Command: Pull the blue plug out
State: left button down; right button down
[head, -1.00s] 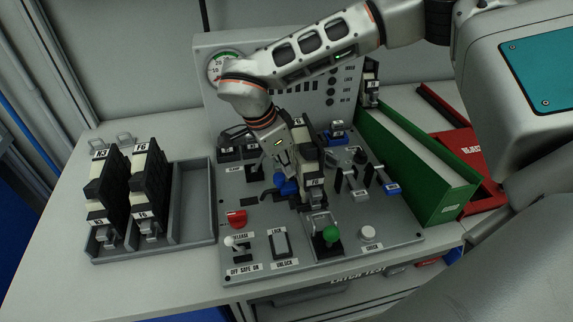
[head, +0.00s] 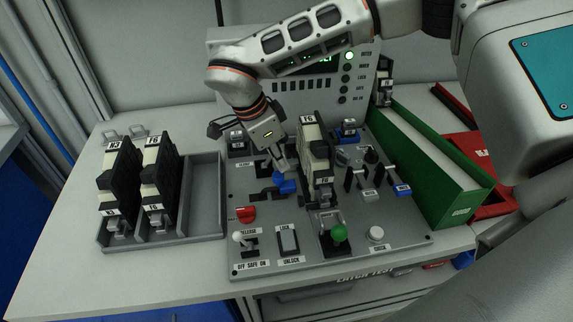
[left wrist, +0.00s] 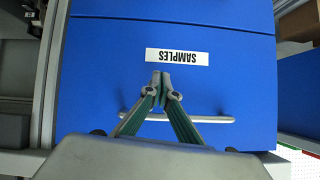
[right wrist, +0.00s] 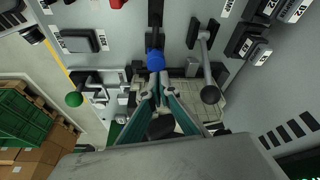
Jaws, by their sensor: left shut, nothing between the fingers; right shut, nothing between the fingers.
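A blue piece (head: 284,184) on a dark stem sits on the grey panel, left of the tall black-and-cream module (head: 316,160). My right gripper (head: 282,168) is shut and empty right at this blue piece. In the right wrist view its shut fingertips (right wrist: 156,84) are close to the blue end (right wrist: 156,60); I cannot tell whether they touch. Other blue parts are a small block (head: 348,127) at the back and a blue end (head: 402,190) at the right; which is the plug is unclear. My left gripper (left wrist: 161,80) is shut and empty before a blue SAMPLES drawer (left wrist: 100,60).
The grey panel (head: 300,255) carries a green knob (head: 340,232), a red part (head: 246,214) and switches. A grey tray (head: 205,200) with two modules stands left, its right slot empty. A green bin (head: 430,180) and red bin (head: 495,200) stand right.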

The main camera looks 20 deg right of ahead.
jog(key=v, duration=1)
jog(key=shift+s+d, duration=0.15)
jog(key=shift+d, duration=0.05)
